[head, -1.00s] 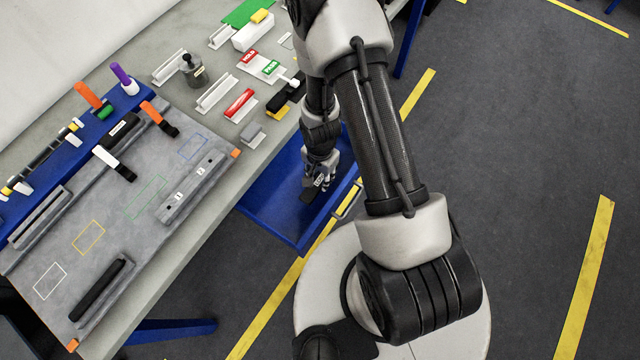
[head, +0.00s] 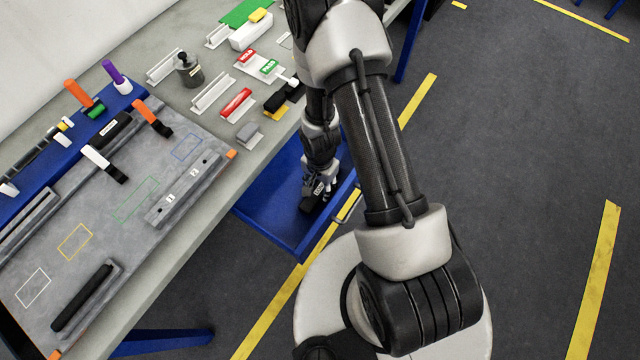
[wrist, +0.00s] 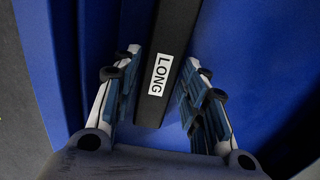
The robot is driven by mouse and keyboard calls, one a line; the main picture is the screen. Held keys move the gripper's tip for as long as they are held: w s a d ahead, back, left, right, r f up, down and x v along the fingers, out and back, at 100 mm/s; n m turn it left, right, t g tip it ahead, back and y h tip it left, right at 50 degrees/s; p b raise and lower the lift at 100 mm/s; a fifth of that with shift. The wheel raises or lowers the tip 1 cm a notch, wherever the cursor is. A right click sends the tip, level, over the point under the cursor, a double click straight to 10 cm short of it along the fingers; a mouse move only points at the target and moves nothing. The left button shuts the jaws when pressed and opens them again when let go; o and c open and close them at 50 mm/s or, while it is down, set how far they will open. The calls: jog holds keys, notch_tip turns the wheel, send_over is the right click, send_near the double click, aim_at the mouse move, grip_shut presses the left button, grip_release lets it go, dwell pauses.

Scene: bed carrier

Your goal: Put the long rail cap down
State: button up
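The long rail cap is a black bar with a white "LONG" label, seen between my fingers in the wrist view (wrist: 165,55). In the head view the cap (head: 311,201) is at the blue drawer (head: 262,213), partly hidden by my gripper (head: 322,182). In the wrist view my gripper (wrist: 160,95) has its fingers apart, one on each side of the cap. A strip of blue shows between the cap and the right finger. The left finger is close to the cap's edge; contact there cannot be told. Blue drawer surface (wrist: 95,50) shows around the cap.
The grey workbench (head: 190,225) stands left of the drawer. It carries a grey fixture board (head: 110,230), a black bar (head: 82,297) in a holder, and several small parts, including a red-labelled block (head: 236,102). The drawer's handle (head: 348,205) faces the floor side.

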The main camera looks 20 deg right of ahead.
jog(key=shift+o, duration=1.1)
notch_tip(320, 180, up, 12)
jog(key=p, duration=1)
notch_tip(320, 180, up, 27)
jog(key=n+t, duration=0.2)
jog(key=n, duration=0.3)
send_over(320, 188)
jog(key=s+r+n+t, duration=0.2)
jog(key=s+r+n, duration=0.3)
jog(key=s+r, duration=0.9)
jog(key=shift+s+a+n+t, duration=0.15)
jog(key=shift+a+n+t, duration=0.15)
jog(key=shift+n, duration=0.1)
jog(key=shift+f, duration=0.1)
